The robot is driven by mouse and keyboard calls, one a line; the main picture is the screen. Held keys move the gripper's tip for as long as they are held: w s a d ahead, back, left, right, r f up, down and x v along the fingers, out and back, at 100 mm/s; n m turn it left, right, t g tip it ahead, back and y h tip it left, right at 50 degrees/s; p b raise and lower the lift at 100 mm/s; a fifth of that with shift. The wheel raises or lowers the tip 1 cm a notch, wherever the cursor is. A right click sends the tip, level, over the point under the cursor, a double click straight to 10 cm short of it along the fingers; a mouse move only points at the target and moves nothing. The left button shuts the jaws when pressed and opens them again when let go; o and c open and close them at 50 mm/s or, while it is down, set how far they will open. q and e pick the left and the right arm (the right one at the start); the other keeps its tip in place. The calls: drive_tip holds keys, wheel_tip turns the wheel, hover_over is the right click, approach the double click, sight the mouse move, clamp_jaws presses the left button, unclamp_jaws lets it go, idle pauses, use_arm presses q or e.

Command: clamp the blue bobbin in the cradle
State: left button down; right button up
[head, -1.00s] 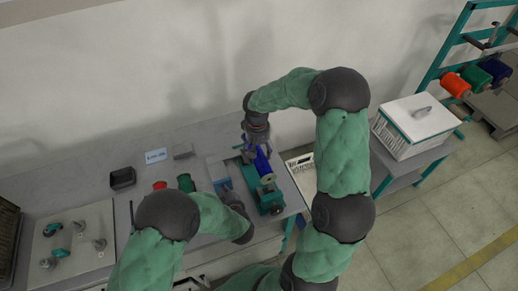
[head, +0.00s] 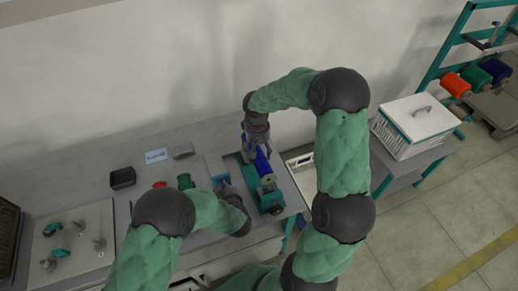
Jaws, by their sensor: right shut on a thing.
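The blue bobbin (head: 262,166) lies at the teal cradle (head: 267,199) on the right part of the bench, its pale end facing the front. My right gripper (head: 250,151) reaches down from above and is shut on the bobbin near its far end. I cannot tell whether the bobbin rests fully in the cradle, because the gripper covers part of it. My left gripper (head: 224,187) is low over the bench, left of the cradle. Its own wrist mostly hides its fingers, so their opening is unclear.
A red spool (head: 159,185) and a green spool (head: 185,181) stand left of my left gripper. A black bin (head: 122,178), a small label sign (head: 157,156) and a panel with knobs (head: 72,245) are further left. A white lidded box (head: 414,122) stands at right.

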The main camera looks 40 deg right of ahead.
use_arm(q)
drive_tip(key=shift+w+d+r, duration=0.1)
drive_tip(key=shift+w+r, duration=0.05)
drive_tip(key=shift+r, duration=0.05)
use_arm(e)
drive_tip(key=shift+f, duration=2.9)
drive_tip(key=shift+f, duration=0.2)
drive_tip(key=shift+f, duration=1.2)
drive_tip(key=o, duration=1.4)
